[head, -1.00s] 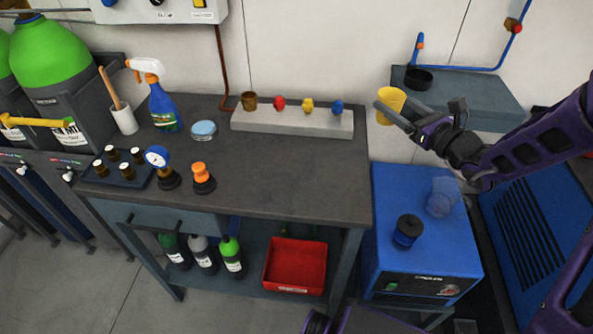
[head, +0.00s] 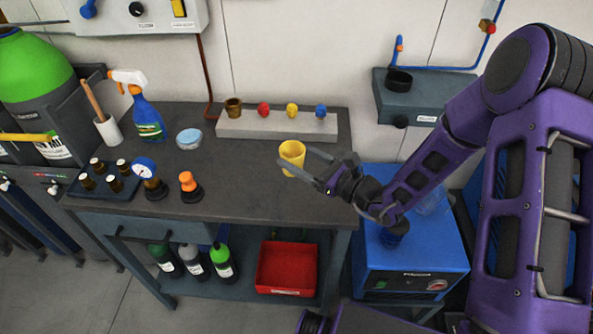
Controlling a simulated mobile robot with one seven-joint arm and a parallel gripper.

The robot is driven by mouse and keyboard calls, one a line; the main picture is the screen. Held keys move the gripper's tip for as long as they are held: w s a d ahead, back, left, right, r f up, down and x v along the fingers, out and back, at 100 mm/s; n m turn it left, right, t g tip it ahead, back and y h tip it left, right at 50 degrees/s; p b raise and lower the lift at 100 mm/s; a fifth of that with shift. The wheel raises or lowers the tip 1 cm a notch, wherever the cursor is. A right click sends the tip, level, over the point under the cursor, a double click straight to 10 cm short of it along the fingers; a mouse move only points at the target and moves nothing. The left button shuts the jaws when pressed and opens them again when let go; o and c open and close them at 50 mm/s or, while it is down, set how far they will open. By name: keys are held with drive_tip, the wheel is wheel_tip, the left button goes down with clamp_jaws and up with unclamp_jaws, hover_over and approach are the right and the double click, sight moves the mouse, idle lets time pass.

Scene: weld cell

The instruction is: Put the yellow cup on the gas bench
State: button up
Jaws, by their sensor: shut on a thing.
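The yellow cup (head: 293,153) is upright between the fingers of my gripper (head: 298,162), at the right part of the gas bench's dark top (head: 245,185). My gripper is shut on the cup, reaching in from the right. I cannot tell whether the cup's base touches the bench top or is a little above it. The fingers hide part of the cup's lower side.
A pale rail (head: 275,125) with coloured knobs runs along the bench's back. A regulator with a blue gauge (head: 150,180), an orange-topped fitting (head: 190,187), a bottle tray (head: 105,180) and a spray bottle (head: 147,118) stand left. The bench's middle is clear.

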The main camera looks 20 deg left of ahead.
drive_tip(key=shift+f, duration=1.95)
drive_tip(key=shift+f+b, duration=0.1)
drive_tip(key=shift+b, duration=0.25)
drive_tip(key=o, duration=1.5)
drive_tip(key=shift+d, duration=0.25)
drive_tip(key=v, duration=1.1)
drive_tip(key=shift+s+d, duration=0.2)
drive_tip(key=shift+d, duration=0.1)
